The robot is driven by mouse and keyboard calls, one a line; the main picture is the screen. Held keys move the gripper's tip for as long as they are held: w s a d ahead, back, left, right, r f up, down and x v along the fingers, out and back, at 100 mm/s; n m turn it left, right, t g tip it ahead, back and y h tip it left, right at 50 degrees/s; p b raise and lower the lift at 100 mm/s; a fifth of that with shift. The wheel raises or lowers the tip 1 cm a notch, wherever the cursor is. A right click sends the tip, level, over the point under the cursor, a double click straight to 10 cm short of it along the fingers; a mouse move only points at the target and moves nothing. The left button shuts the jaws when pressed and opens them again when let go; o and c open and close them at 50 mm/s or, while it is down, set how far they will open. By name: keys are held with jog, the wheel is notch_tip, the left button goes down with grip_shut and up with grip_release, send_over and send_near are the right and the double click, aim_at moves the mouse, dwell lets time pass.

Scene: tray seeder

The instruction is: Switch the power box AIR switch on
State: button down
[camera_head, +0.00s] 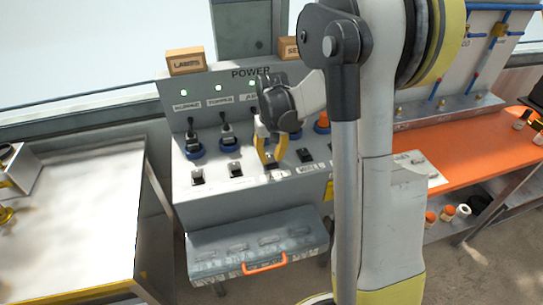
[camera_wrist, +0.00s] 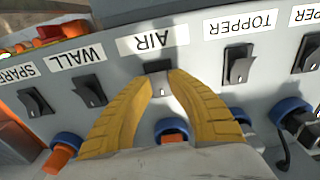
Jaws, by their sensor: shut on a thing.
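The grey power box (camera_head: 215,190) stands in the middle of the head view with a row of black rocker switches on its sloped front. In the wrist view, upside down, the AIR label (camera_wrist: 154,40) is above the AIR switch (camera_wrist: 158,68). My gripper (camera_wrist: 166,76) has its yellow fingertips close together on the AIR switch, covering much of it. In the head view my gripper (camera_head: 268,164) reaches down to the switch row, and its fingers hide most of the AIR switch. Its rocker position cannot be told.
The TOPPER switch (camera_wrist: 239,65) and WALL switch (camera_wrist: 90,91) flank the fingers. Blue sockets with plugs, such as the topper socket (camera_head: 228,144), rise behind the switch row. A pale table (camera_head: 75,210) stands left.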

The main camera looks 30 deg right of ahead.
aim_at(271, 160)
jog(key=shift+w+g, duration=0.1)
jog(key=shift+g, duration=0.5)
jog(key=c, duration=1.2)
grip_release()
jog(key=r, duration=1.2)
jog(key=shift+w+d, duration=0.1)
jog(key=shift+w, duration=0.15)
